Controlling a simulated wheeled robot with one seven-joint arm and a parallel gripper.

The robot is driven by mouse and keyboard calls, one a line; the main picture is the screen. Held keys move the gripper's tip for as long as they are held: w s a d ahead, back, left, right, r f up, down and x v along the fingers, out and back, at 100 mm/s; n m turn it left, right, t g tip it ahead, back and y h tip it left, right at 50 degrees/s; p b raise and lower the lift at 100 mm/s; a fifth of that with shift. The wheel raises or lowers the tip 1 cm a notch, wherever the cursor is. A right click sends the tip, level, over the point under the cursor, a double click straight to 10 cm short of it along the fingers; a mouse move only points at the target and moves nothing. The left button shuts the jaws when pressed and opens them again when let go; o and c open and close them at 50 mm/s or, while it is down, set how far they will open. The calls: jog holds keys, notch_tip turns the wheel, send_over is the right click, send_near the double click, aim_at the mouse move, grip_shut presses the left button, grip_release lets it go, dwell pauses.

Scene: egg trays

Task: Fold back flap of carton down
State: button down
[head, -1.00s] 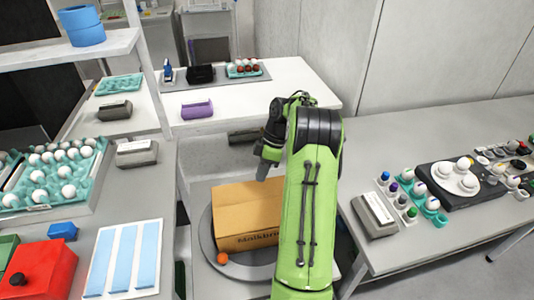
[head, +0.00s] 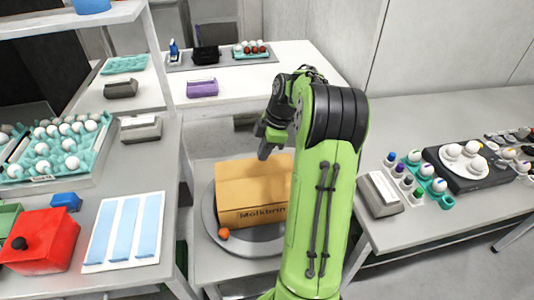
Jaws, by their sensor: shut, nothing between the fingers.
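The cardboard carton (head: 250,188) sits on a round grey turntable (head: 209,222) in the middle of the head view. Its front side carries printed lettering. Its top looks flat from here, and no raised back flap can be made out. My gripper (head: 264,155) is shut and empty, just above the carton's back edge near the middle. I cannot tell whether the fingertips touch the cardboard. My green arm hides the carton's right end and part of the turntable.
An orange ball (head: 224,233) lies at the turntable's front left. The left table holds an egg tray (head: 92,160) and a red box (head: 45,243). The right table holds egg cups and a black device (head: 480,185). A white table (head: 290,68) stands behind.

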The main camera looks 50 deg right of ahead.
aim_at(257, 177)
jog(key=x, duration=0.2)
jog(key=b+x, duration=0.1)
jog(key=x, duration=0.2)
jog(key=b+x, duration=0.1)
jog(key=x, duration=0.2)
jog(key=shift+s+d+f, duration=0.2)
jog(key=shift+s+d, duration=0.05)
jog(key=shift+d, duration=0.05)
jog(key=shift+f, duration=0.35)
jog(key=shift+w+d+f+b, duration=0.15)
jog(key=shift+w+f+b, duration=0.1)
jog(key=shift+f, duration=0.2)
jog(key=shift+w+d+f+b, duration=0.15)
jog(key=shift+w+d+f, duration=0.05)
jog(key=shift+f, duration=0.25)
